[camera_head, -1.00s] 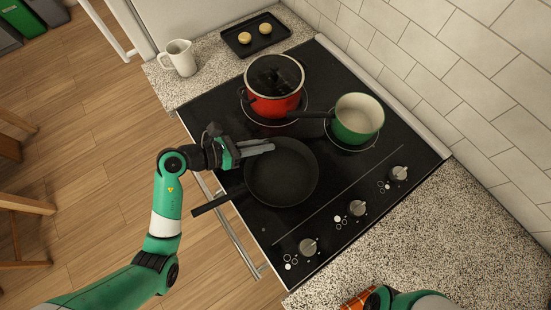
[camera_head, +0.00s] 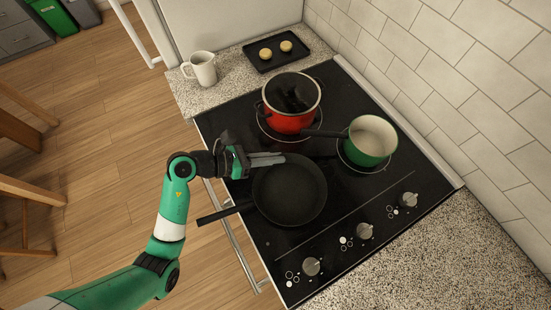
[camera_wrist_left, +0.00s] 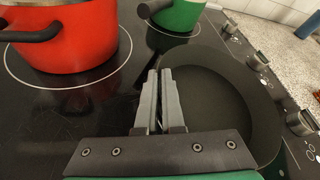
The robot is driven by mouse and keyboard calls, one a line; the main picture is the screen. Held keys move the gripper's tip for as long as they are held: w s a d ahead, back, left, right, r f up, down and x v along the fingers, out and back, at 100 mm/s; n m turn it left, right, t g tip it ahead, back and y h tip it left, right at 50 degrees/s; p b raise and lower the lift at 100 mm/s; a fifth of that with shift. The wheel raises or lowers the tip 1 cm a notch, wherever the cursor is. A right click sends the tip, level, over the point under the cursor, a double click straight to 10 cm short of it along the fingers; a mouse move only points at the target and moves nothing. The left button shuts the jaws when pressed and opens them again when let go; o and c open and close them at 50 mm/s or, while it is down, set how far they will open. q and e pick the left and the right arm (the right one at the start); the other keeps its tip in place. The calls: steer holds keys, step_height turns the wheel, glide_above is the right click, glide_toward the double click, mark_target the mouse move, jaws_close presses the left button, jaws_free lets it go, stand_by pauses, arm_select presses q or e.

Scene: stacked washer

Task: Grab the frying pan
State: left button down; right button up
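The black frying pan (camera_head: 290,192) sits on the front left part of the black cooktop, its handle (camera_head: 226,213) pointing left past the cooktop's edge. My left gripper (camera_head: 283,158) reaches in from the left, its fingers over the pan's back left rim and away from the handle. The pan also shows in the left wrist view (camera_wrist_left: 215,105), to the right of and below the fingers (camera_wrist_left: 161,72). The fingers are nearly together, with only a narrow dark gap and nothing visible between them. Contact with the rim cannot be told. My right gripper is out of view.
A red pot (camera_head: 288,120) with a lid stands behind the pan. A green saucepan (camera_head: 362,148) is back right, its dark handle pointing left toward the pan. Knobs (camera_head: 364,231) line the cooktop's right side. A white mug (camera_head: 203,69) and black tray (camera_head: 262,66) are on the far counter.

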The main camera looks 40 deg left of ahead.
arm_select(q)
steer(key=s+d+r+p, duration=0.5)
steer(key=s+d+r, duration=0.1)
steer(key=s+r, duration=0.5)
steer(key=shift+s+d+r, duration=0.3)
steer(key=shift+s+d, duration=0.1)
steer(key=shift+s, duration=0.2)
